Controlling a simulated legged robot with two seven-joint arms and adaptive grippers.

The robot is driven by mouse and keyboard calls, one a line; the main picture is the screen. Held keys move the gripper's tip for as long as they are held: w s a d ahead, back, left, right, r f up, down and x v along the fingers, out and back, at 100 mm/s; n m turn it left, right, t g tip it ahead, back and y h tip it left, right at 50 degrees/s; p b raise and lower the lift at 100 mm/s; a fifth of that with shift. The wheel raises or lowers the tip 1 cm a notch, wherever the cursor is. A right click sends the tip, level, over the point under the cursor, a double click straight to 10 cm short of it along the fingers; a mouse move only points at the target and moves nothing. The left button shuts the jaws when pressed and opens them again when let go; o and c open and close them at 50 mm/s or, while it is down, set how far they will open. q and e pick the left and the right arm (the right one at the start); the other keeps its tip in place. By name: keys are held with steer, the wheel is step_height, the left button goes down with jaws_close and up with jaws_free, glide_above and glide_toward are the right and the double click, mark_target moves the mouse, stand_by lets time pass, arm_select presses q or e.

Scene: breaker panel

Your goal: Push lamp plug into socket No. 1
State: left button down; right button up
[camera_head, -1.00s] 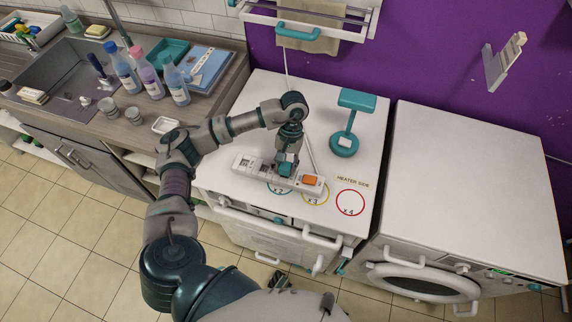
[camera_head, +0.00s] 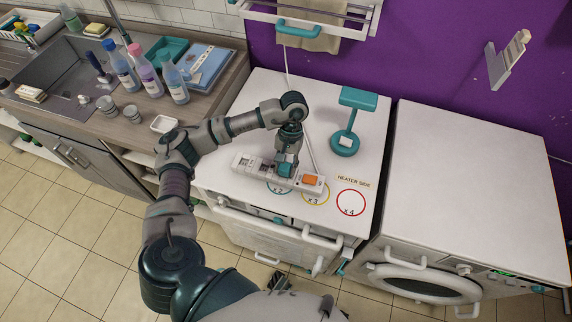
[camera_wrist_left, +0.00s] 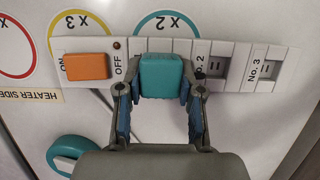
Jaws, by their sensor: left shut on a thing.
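The teal lamp plug (camera_wrist_left: 163,76) is between the two fingers of my left gripper (camera_wrist_left: 160,98), which is shut on it. The plug sits over the white power strip (camera_wrist_left: 228,52), beside the orange switch (camera_wrist_left: 86,66). It covers the spot before socket No. 2 (camera_wrist_left: 215,67), where socket No. 1 would be. I cannot tell how deep the plug sits. In the head view, my left gripper (camera_head: 287,164) is over the strip (camera_head: 245,164), close to the orange switch. My right gripper is not in view.
A teal lamp (camera_head: 345,145) stands on the white worktop (camera_head: 265,100) behind the strip. Coloured circles are printed on the worktop. A washing machine (camera_head: 480,190) stands to the right. Bottles (camera_head: 175,83) and a sink (camera_head: 70,70) are at the left.

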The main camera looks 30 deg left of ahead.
arm_select(q)
steer(key=shift+f+b, duration=0.4)
steer(key=shift+f, duration=0.05)
steer(key=c, duration=0.7)
jaws_free()
steer(key=shift+o, duration=0.2)
steer(key=shift+r, duration=0.1)
steer(key=shift+p+v, duration=0.75)
steer(key=shift+v, duration=1.8)
steer(key=shift+p+v, duration=0.7)
steer(key=shift+v, duration=0.7)
